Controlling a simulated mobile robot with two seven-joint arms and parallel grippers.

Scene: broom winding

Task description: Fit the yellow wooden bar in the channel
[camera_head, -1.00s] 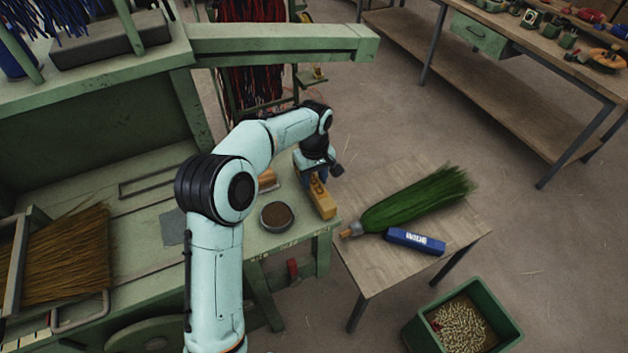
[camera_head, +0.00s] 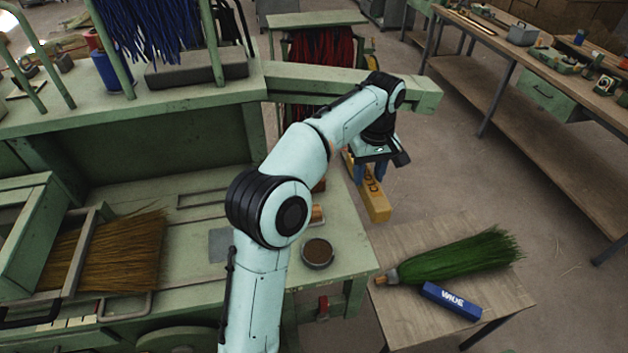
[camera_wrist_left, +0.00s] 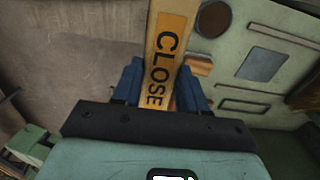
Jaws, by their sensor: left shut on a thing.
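My right gripper is not in view.
The green bench (camera_head: 190,280) carries a round brown-filled dish (camera_head: 317,252) and a bundle of straw (camera_head: 120,250). A small wooden table (camera_head: 400,323) holds a green broom head (camera_head: 460,252) and a blue bar (camera_head: 451,300). A green beam (camera_head: 300,85) runs behind my arm.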

